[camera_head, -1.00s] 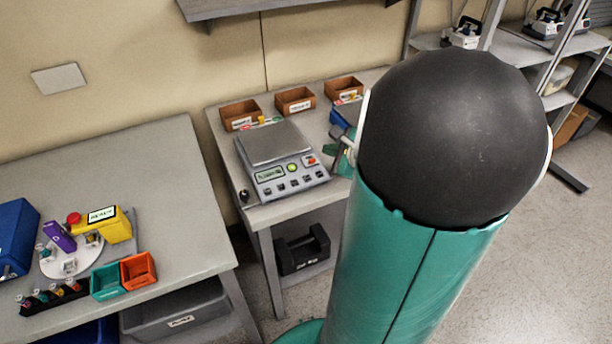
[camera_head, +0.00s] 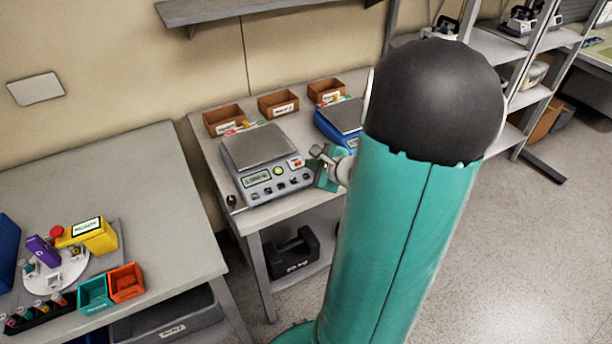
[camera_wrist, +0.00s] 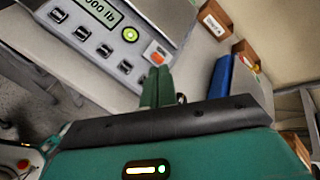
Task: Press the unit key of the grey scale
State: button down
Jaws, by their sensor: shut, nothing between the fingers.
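The grey scale (camera_head: 258,148) stands on the bench in the head view, with a flat metal pan, a display, a green round button and a row of front keys. In the wrist view its panel (camera_wrist: 102,49) shows a display (camera_wrist: 95,10) ending in "lb", the green button (camera_wrist: 130,34), an orange-and-white key (camera_wrist: 154,52) and several dark keys. I cannot read the key labels, so I cannot tell which is the unit key. My gripper (camera_wrist: 157,70) is shut and empty, its tips near the panel's corner by the orange key. In the head view my gripper (camera_head: 322,158) is just right of the scale.
A blue scale (camera_head: 340,120) stands behind my gripper, to the right. Several brown bins (camera_head: 277,103) line the back of the bench. A second table (camera_head: 115,180) at left holds a yellow device (camera_head: 90,236) and coloured bins. A gap separates the tables.

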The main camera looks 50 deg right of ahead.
aim_at(302, 172)
jog(key=shift+w+d+f, duration=0.1)
jog(key=shift+w+f, duration=0.1)
jog(key=shift+f, duration=0.5)
jog(key=shift+w+f, duration=0.15)
jog(key=shift+f, duration=0.55)
jog(key=shift+f, duration=0.15)
dwell(0.9)
jog(key=shift+w+f, duration=0.15)
jog(key=shift+f, duration=0.1)
jog(key=shift+f, duration=0.35)
dwell(0.5)
jog(key=shift+r, duration=0.75)
jog(key=shift+s+a+r, duration=0.1)
jog(key=shift+s+r, duration=0.15)
jog(key=shift+r, duration=0.55)
jog(key=shift+s+a+r, duration=0.1)
jog(key=shift+s+r, duration=0.15)
jog(key=shift+r, duration=0.55)
jog(key=shift+s+r, duration=0.25)
jog(key=shift+r, duration=0.55)
